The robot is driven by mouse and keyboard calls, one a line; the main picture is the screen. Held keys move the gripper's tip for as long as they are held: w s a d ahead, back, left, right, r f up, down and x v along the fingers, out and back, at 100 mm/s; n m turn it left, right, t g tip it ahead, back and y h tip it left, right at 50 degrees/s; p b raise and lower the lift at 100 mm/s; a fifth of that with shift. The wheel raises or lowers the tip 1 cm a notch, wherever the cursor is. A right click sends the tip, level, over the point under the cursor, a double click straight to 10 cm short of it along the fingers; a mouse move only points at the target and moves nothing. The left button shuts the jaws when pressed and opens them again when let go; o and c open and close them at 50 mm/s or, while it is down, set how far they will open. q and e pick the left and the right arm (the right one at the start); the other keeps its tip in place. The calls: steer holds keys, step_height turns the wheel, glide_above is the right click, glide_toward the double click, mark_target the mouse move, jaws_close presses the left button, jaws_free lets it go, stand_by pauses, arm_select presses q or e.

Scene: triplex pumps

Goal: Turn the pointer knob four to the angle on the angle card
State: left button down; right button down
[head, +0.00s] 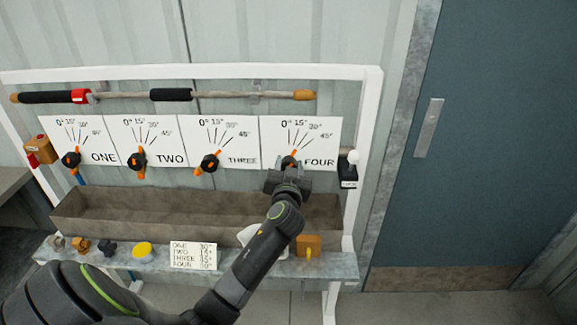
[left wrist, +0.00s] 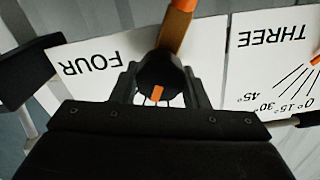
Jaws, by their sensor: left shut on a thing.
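Pointer knob four (head: 289,161) is black with an orange pointer, on the white dial plate FOUR (head: 322,150) at the right end of the row. My left gripper (head: 288,172) is at this knob and covers most of it. In the left wrist view, the fingers of my left gripper (left wrist: 158,88) are shut on the black hub of knob four (left wrist: 157,70), one on each side. An orange bar sticks out beyond the hub there. The exact pointer angle is hard to read. The angle card (head: 193,255) stands on the front shelf; its FOUR line looks like 30° but is blurred.
Knobs one (head: 71,160), two (head: 137,161) and three (head: 208,163) sit left of knob four. A brown trough (head: 160,213) runs below. Several small parts stand on the grey shelf (head: 335,266).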

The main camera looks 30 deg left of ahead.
arm_select(q)
steer(key=shift+m, duration=0.3)
steer(key=c, duration=0.8)
jaws_free()
steer(key=shift+f, duration=0.1)
